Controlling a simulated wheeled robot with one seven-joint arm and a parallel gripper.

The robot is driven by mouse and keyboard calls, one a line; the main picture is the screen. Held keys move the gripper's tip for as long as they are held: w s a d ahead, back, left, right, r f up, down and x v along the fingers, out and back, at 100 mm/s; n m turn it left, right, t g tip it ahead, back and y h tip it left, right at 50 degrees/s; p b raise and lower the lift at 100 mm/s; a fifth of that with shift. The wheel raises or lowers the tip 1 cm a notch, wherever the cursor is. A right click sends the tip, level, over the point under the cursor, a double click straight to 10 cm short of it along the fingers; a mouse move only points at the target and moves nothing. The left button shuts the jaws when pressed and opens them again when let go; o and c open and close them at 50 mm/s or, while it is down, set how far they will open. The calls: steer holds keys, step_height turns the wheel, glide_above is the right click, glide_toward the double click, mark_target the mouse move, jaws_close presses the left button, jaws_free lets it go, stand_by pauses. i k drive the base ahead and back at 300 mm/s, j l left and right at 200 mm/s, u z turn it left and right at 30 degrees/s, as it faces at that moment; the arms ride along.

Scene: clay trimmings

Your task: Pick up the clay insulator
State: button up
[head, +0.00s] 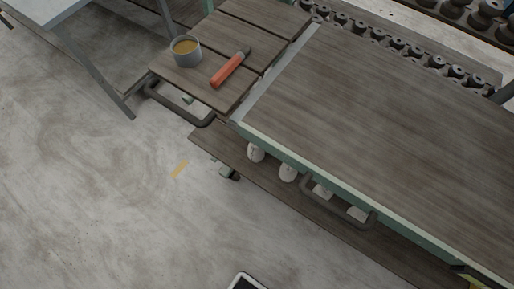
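Several dark, round, insulator-like pieces (398,44) stand in a row behind the long wooden tabletop. Larger dark pieces (487,8) of a similar kind stand at the top right corner, cut off by the frame edge. Several pale rounded pieces (288,172) show under the front edge of the tabletop, partly hidden by it. I cannot tell which of these is the clay insulator. My gripper is not in view.
The wooden tabletop (390,110) is bare. A slatted wooden side surface (205,85) holds a grey cup (186,53) with tan contents and an orange-handled tool (228,70). Metal handles (342,207) stick out in front. The concrete floor (90,190) at left is mostly clear.

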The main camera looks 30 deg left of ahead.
mark_target(256, 154)
steer(key=i+l+u, duration=0.1)
steer(key=i, duration=0.35)
steer(key=u, duration=2.15)
